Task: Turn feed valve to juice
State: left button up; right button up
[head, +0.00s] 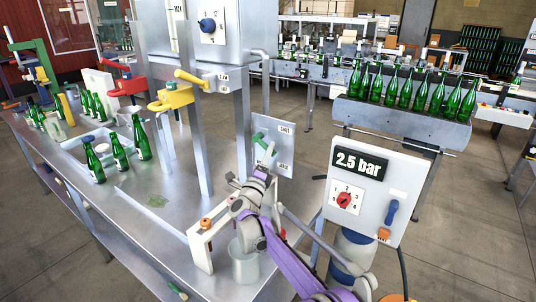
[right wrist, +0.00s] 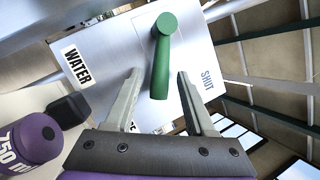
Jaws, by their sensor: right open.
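The feed valve is a green lever on a pale plate (head: 285,148) below the grey cabinet; its lever (head: 257,138) shows left of the SHUT label in the head view. In the right wrist view the lever (right wrist: 161,75) hangs down from its round pivot. My left gripper is out of view.
A white panel (head: 405,190) reading 2.5 bar stands right of my right arm. Green bottles (head: 118,150) stand on the steel bench; more line the conveyor behind.

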jog(key=b+v, duration=0.1)
jog(key=v, duration=0.6)
jog(key=shift+s+b, duration=0.3)
jog(key=shift+b, duration=0.1)
jog(key=shift+a+f, duration=0.1)
